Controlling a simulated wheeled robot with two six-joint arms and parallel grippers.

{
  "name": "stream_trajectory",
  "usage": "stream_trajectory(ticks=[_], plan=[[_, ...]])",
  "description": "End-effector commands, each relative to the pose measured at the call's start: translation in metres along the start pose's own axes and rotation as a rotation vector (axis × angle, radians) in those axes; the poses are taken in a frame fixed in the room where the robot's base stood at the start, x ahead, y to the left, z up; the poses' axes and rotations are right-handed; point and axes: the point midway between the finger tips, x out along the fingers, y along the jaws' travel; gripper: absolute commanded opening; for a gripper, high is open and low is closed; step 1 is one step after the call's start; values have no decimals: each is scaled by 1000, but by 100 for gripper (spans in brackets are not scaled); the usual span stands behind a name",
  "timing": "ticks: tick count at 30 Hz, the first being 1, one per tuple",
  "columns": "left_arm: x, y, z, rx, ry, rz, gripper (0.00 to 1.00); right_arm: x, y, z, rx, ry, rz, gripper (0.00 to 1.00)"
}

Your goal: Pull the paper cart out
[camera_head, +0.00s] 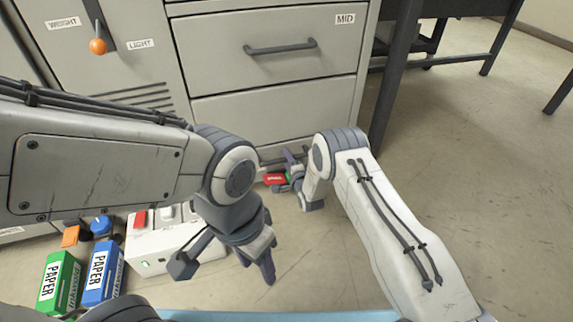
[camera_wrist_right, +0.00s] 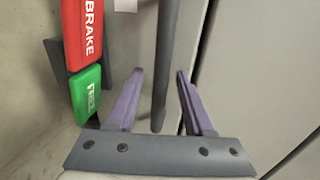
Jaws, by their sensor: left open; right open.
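A grey cabinet front (camera_head: 275,60) fills the upper middle of the head view, and its low part is partly hidden by my right arm. I cannot tell which part is the paper cart. My right gripper (camera_head: 284,172) is low at the cabinet front. In the right wrist view the right gripper (camera_wrist_right: 160,78) is open, with a dark bar handle (camera_wrist_right: 165,50) between its fingers. A red BRAKE pedal (camera_wrist_right: 83,32) and a green pedal (camera_wrist_right: 87,95) sit left of the fingers. My left gripper (camera_head: 225,267) is open and empty, pointing down.
Green (camera_head: 58,285) and blue (camera_head: 101,275) PAPER packs stand at the lower left, beside a white box (camera_head: 160,247) with a red button. A drawer marked MID has a dark handle (camera_head: 280,48). A dark table (camera_head: 395,70) stands at right. The floor (camera_head: 500,170) there is clear.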

Motion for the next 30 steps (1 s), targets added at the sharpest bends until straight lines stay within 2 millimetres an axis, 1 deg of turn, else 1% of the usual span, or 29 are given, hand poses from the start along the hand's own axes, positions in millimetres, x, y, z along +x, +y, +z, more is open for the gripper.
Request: stream_trajectory(ticks=[3,9,10,11,12,14,30], plan=[[3,0,0,0,0,0,50,4,-1,0,0,0,-1,52],[2,0,0,0,0,0,50,4,-1,0,0,0,0,52],[2,0,0,0,0,0,50,4,-1,0,0,0,0,48],[2,0,0,0,0,0,50,4,-1,0,0,0,0,37],[2,0,0,0,0,0,50,4,-1,0,0,0,0,21],[2,0,0,0,0,0,50,4,-1,0,0,0,0,0],[2,0,0,0,0,0,50,4,0,0,0,0,0,0]])
